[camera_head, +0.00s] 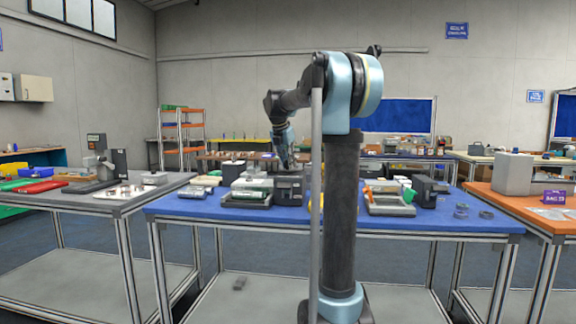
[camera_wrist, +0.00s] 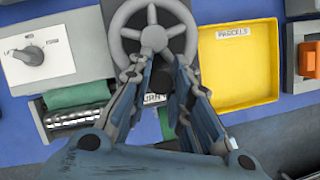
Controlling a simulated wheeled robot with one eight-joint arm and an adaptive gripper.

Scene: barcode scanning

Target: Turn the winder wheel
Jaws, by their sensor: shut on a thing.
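The winder wheel (camera_wrist: 119,22) is a grey spoked wheel with a round hub, at the top middle of the wrist view. My gripper (camera_wrist: 154,66) reaches up to its lower part, one finger on each side, and is shut on it. The fingers hide the lower rim, so the exact contact is unclear. A dark round part shows between the fingers. In the head view my gripper (camera_head: 288,166) points down at a dark boxy unit (camera_head: 289,190) on the blue table (camera_head: 240,213); the wheel itself is too small to make out there.
In the wrist view a yellow tray (camera_wrist: 271,45) labelled PARCELS lies right of the wheel. A white dial panel (camera_wrist: 62,61) and a green roll (camera_wrist: 80,94) lie left. An orange part (camera_wrist: 309,59) sits at the far right. Trays and devices crowd the blue table.

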